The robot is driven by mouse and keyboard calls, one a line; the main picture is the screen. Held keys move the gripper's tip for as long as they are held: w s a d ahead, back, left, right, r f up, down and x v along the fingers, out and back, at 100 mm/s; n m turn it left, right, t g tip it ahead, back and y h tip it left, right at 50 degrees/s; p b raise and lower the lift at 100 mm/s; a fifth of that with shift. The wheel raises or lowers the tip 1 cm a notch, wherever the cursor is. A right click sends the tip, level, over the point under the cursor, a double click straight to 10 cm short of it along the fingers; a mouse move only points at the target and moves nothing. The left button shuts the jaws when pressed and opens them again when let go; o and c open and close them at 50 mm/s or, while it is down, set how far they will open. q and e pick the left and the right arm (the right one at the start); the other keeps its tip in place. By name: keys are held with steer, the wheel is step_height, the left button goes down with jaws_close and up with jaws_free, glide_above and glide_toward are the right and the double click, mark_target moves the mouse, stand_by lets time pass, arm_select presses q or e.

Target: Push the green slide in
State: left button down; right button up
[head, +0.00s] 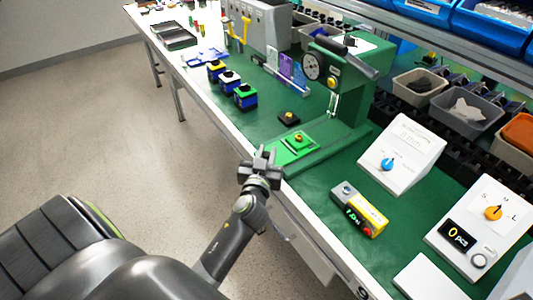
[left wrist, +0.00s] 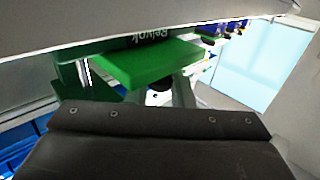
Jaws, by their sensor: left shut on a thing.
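The green slide (head: 306,149) is a bright green plate with a small yellow-topped part on it, at the foot of the green press (head: 345,105). It sticks out at the table's front edge. My left gripper (head: 264,156) is at this front end, shut on the slide; the exact contact is hard to see. In the left wrist view the slide (left wrist: 150,62) is a green block just beyond the dark gripper body, which hides the fingertips. My right gripper is not in view.
A yellow-and-grey box (head: 359,210) and a white dial box (head: 402,153) stand right of the press. Small blue, black and yellow blocks (head: 245,96) stand to the left. A black button block (head: 289,118) lies behind the slide. The floor before the table is clear.

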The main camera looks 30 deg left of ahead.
mark_target(279, 153)
arm_select(q)
steer(key=shift+w, duration=0.1)
steer(key=shift+w+d+b, duration=0.15)
steer(key=shift+w+b, duration=0.15)
steer(key=shift+w, duration=0.05)
steer(key=shift+w+d+f+b, duration=0.1)
steer(key=shift+w+d+b, duration=0.2)
steer(key=shift+w, duration=0.25)
steer(key=shift+w+d+b, duration=0.2)
steer(key=shift+w+b, duration=0.05)
steer(key=shift+w, duration=0.3)
steer(key=shift+w+d, duration=0.15)
steer(key=shift+w, duration=0.35)
steer(key=c, duration=1.3)
jaws_free()
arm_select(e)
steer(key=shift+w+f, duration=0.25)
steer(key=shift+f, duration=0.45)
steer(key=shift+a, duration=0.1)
